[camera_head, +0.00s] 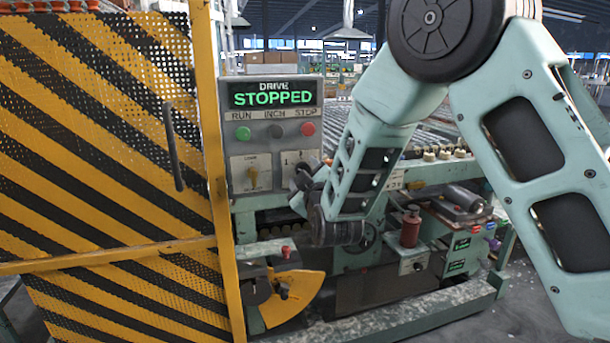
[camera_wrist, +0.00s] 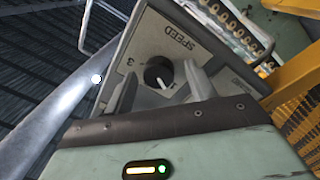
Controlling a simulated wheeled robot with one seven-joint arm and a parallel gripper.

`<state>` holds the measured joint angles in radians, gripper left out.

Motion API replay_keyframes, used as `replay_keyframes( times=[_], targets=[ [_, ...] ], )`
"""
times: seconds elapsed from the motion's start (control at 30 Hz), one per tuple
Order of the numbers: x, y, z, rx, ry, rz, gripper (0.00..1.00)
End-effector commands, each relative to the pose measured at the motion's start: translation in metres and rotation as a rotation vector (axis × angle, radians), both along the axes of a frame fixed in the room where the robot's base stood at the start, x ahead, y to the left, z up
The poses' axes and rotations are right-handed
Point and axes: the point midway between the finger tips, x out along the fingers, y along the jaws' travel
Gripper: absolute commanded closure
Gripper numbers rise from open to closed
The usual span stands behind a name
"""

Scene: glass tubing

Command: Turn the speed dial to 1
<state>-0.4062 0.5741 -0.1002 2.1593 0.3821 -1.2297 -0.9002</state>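The speed dial (camera_wrist: 157,70) is a dark round knob with a white pointer, on a grey plate lettered SPEED (camera_wrist: 172,37). In the head view my gripper (camera_head: 306,182) is in front of the dial plate (camera_head: 287,157) on the control panel, hiding most of the dial.
The panel display (camera_head: 272,94) reads DRIVE STOPPED. Below it are a green button (camera_head: 243,133), a dark button (camera_head: 275,131) and a red button (camera_head: 307,129). A yellow-handled switch (camera_head: 252,179) is left of the dial. A yellow-and-black striped guard (camera_head: 110,130) stands at left.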

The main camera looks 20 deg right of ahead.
Motion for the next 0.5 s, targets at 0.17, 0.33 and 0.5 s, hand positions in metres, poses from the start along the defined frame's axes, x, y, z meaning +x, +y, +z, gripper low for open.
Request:
replay_keyframes(
  times=[0.17,0.33,0.5],
  targets=[
    [0.0,0.0,0.0,0.001,-0.001,0.0,0.44],
    [-0.01,0.001,-0.001,0.002,0.001,0.001,0.44],
    [-0.041,0.002,-0.004,0.002,-0.001,0.002,0.44]
  ],
)
